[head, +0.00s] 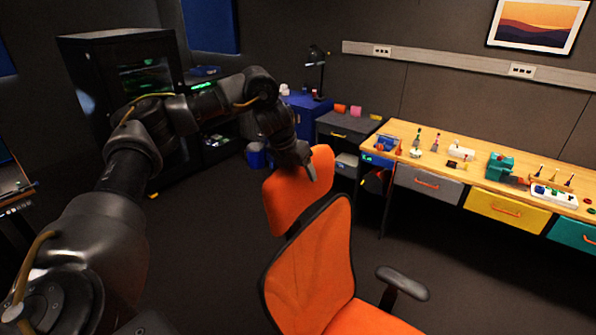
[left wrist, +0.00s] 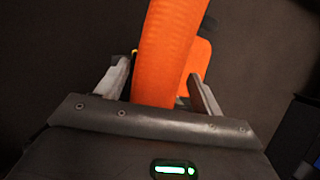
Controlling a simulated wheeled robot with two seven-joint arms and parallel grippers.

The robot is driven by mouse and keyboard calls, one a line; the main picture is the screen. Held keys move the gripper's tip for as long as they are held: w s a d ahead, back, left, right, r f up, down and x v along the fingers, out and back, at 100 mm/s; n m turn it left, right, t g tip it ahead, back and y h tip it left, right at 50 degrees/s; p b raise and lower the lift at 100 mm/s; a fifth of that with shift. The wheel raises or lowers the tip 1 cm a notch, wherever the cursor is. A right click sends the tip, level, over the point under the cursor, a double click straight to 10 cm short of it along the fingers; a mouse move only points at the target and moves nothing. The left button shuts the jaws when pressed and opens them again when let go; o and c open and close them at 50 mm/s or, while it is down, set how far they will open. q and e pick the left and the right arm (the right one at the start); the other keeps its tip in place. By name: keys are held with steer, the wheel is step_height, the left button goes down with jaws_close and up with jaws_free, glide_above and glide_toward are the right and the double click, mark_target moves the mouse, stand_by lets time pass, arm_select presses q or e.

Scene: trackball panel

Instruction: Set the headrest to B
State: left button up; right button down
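The orange headrest (head: 297,190) stands above the mesh back of an orange office chair (head: 312,272), slightly tilted. My left gripper (head: 308,168) reaches down onto the top of the headrest from the left. In the left wrist view the headrest (left wrist: 165,50) lies between the two fingers of my left gripper (left wrist: 162,72). The fingers are spread, with a narrow gap seeming to show on each side of it. The headrest's posts and any B mark are not visible. My right gripper is in neither view.
A wooden workbench (head: 470,180) with coloured drawers and several small items runs along the right. The chair's armrest (head: 402,282) sticks out at the lower right. A black cabinet (head: 130,90) stands at the back left. Dark floor is clear left of the chair.

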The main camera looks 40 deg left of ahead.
arm_select(q)
steer(key=v, duration=1.1)
steer(key=shift+f, duration=0.1)
stand_by(0.5)
